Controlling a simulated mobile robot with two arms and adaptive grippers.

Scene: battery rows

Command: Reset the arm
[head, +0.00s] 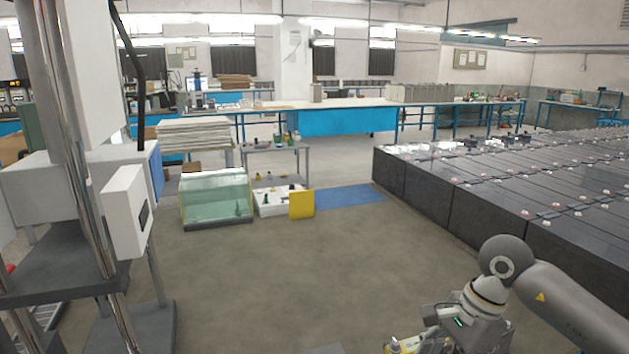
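My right arm (570,300) comes in from the lower right and bends at a round grey joint. Its wrist part (472,318), with a small green light, points down to the bottom edge of the head view. A small yellow and pale part (400,346) shows beside the wrist at the bottom edge; I cannot tell what it belongs to. The fingers of my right gripper are not visible. My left arm and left gripper are not in view.
Long rows of dark batteries (480,190) fill the right side, close to my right arm. A glass tank (215,198), a white bin (270,203) and a yellow panel (302,204) stand ahead. A metal-posted frame (75,270) is near left. The middle floor (290,270) is clear.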

